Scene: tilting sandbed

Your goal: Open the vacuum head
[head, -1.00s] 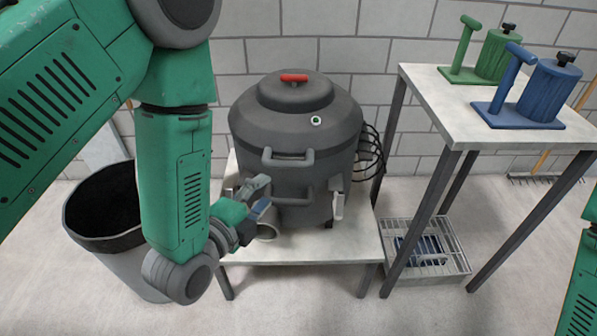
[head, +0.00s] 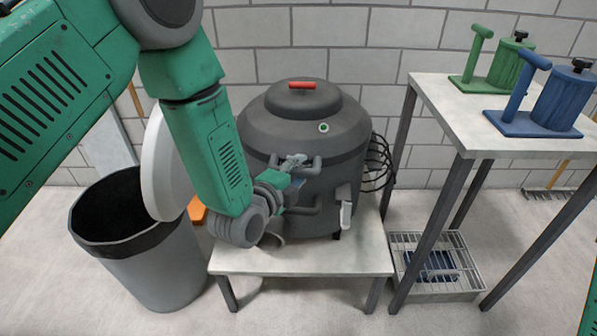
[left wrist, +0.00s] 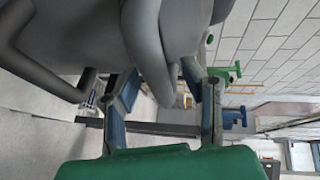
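The dark grey vacuum (head: 330,165) stands upright on a low table. Its domed head (head: 330,103) with a red grip (head: 302,85) sits on top. A light latch (head: 346,212) hangs low on its right front; my arm covers much of its left side. My left gripper (head: 297,163) is at the upper front handle (head: 316,163). In the left wrist view its two blue fingers (left wrist: 165,98) are spread, with a grey curved bar (left wrist: 150,50) showing between them; I cannot tell whether they touch it. My right gripper is out of view.
The low table (head: 310,262) has free room in front. A bin (head: 150,265) stands left, with a white disc (head: 163,170) above its right rim. A tall table (head: 450,120) at right holds green (head: 510,65) and blue (head: 563,100) devices. Black cables (head: 380,165) hang beside the vacuum.

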